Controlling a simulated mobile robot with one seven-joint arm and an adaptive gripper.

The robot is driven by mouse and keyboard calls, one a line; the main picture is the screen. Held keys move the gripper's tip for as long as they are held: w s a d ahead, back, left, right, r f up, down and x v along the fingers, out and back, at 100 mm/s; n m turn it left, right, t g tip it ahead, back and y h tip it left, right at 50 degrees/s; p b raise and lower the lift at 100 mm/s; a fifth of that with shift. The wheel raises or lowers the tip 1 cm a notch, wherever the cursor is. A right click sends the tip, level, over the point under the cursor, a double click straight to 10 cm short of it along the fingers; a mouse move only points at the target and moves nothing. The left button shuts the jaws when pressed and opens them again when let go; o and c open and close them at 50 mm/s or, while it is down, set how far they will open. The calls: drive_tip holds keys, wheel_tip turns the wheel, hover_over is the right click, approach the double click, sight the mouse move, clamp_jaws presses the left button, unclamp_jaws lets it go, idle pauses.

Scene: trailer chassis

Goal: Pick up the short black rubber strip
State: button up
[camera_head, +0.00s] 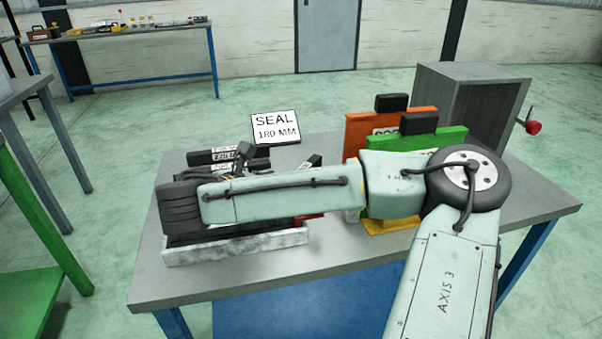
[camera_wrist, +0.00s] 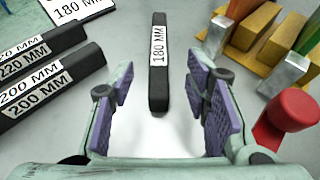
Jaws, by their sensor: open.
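The short black rubber strip (camera_wrist: 158,85) bears a white 180 MM label and lies on the grey table, upright in the wrist view. Longer black strips, labelled 200 MM (camera_wrist: 40,92) and 220 MM (camera_wrist: 45,50), lie to the left.
A sign reading SEAL 180 MM (camera_head: 275,127) stands at the table's back edge. A red rounded object (camera_wrist: 287,112) is close to my right finger. Orange (camera_head: 391,119) and green blocks and a grey box (camera_head: 470,100) stand at the right.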

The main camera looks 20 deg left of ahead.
sight(315, 161)
drive_tip(key=shift+x, duration=1.7)
drive_tip(key=w+f, duration=0.2)
drive_tip(key=shift+w+d, duration=0.2)
drive_tip(key=shift+w, duration=0.15)
drive_tip(key=shift+w+f+b, duration=0.25)
drive_tip(key=shift+w+b, duration=0.1)
drive_tip(key=shift+w, duration=0.15)
drive_tip(key=shift+w+d, duration=0.15)
drive_tip(key=shift+w, duration=0.2)
drive_tip(key=shift+r, duration=0.1)
drive_tip(key=shift+c, duration=0.5)
clamp_jaws()
